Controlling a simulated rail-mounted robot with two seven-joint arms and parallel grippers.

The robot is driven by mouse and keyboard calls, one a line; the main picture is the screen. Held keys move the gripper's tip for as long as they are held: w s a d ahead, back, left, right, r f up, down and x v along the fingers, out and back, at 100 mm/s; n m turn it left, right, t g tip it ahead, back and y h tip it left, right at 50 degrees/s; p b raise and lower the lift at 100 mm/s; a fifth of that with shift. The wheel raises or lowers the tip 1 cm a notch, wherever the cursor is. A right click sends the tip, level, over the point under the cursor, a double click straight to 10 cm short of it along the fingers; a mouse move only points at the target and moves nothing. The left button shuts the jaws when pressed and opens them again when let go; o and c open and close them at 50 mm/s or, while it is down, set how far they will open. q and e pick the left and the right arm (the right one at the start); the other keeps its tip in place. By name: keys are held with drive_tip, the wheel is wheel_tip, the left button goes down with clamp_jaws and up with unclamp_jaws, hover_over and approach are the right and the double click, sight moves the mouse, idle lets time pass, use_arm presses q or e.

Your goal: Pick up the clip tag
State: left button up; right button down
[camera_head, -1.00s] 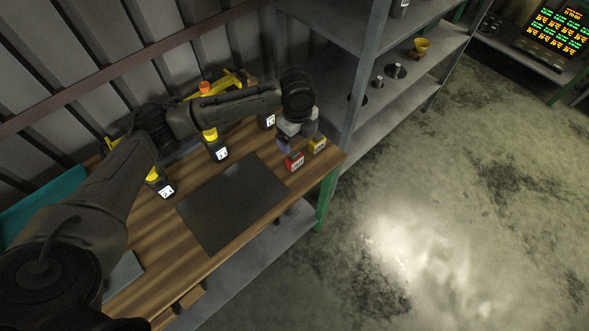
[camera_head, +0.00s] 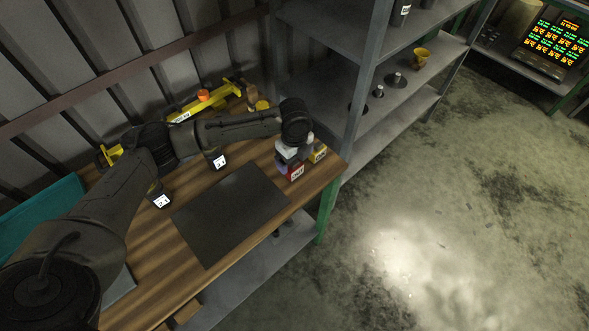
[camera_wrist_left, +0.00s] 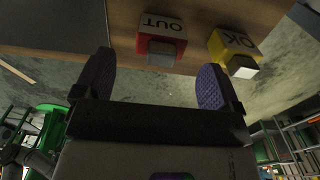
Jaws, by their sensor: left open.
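Two small block-like tags stand near the right end of the wooden table. One is red and marked OUT (camera_head: 296,173); the other is yellow and marked OK (camera_head: 318,154). The frames do not show which is the clip tag. In the left wrist view the red tag (camera_wrist_left: 162,36) lies ahead of and between my open fingers, its grey clip part facing me. The yellow tag (camera_wrist_left: 233,45) is to the right, beyond the right finger. My left gripper (camera_head: 284,164) also shows in the wrist view (camera_wrist_left: 156,62), open and empty, with purple finger pads. My right gripper is out of view.
A dark flat mat (camera_head: 230,215) lies on the table (camera_head: 150,265). Dark bottles with white labels (camera_head: 218,161) stand behind it, partly hidden by my arm. A yellow tool (camera_head: 205,100) lies at the back. A grey shelf rack (camera_head: 375,130) stands just right of the table.

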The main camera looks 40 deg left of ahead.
sight(294, 162)
use_arm(q)
wheel_tip(294, 162, down, 5)
drive_tip(key=shift+r+b, duration=0.1)
drive_tip(key=shift+b, duration=0.4)
drive_tip(key=shift+c, duration=0.3)
drive_tip(key=c, duration=1)
drive_tip(key=shift+o, duration=0.2)
drive_tip(key=shift+r, duration=0.15)
